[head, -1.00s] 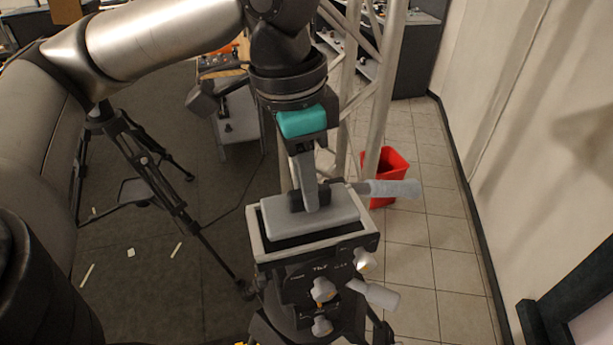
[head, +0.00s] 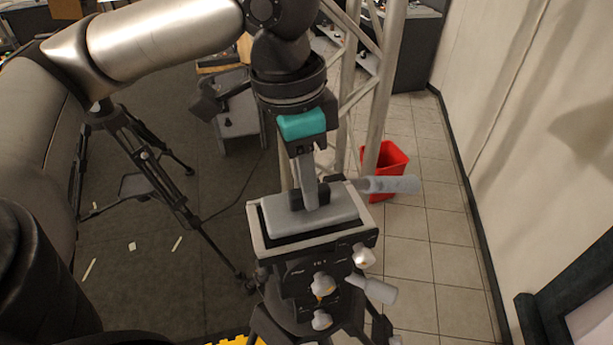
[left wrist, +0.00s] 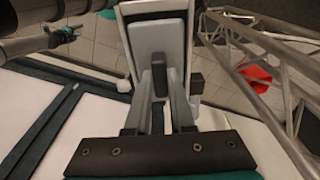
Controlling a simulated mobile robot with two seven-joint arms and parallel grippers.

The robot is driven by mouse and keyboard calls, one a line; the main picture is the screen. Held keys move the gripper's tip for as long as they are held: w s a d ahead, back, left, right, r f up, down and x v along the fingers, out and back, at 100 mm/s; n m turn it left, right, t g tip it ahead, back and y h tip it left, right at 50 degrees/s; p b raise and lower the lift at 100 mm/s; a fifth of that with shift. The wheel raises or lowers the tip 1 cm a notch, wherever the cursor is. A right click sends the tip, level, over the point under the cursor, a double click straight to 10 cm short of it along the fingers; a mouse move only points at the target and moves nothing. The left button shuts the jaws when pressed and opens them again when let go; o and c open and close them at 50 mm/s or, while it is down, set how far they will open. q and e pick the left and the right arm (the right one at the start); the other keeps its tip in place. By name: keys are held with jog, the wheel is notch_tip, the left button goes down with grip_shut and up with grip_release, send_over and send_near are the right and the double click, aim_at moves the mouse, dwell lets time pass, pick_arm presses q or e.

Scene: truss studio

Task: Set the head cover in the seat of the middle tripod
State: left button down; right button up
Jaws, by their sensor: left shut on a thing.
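The head cover (head: 335,209) is a flat grey slab with a dark grip block on top. My left gripper (head: 310,194), with a teal part above its fingers, is shut on that block. The middle tripod (head: 322,265) stands below, and its seat (head: 259,246) is a pale-rimmed recess. The cover lies within the rim's outline, with a dark gap at its front; I cannot tell whether it rests on the seat floor. The left wrist view shows the fingers (left wrist: 160,82) on the cover (left wrist: 150,42).
Grey handles (head: 392,184) and knobs stick out to the tripod's right. A truss (head: 380,100) and a red bin (head: 385,170) stand behind. Another tripod (head: 150,175) stands at left. Tiled floor is clear at right, before the wall.

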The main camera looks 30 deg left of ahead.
pick_arm(q)
jog(key=shift+f, duration=0.6)
dwell(1.0)
jog(key=c, duration=0.7)
grip_release()
notch_tip(320, 180, up, 15)
jog(key=s+a+p, duration=0.1)
jog(key=p, duration=0.2)
jog(key=shift+s+a, duration=0.15)
jog(key=shift+s, duration=0.05)
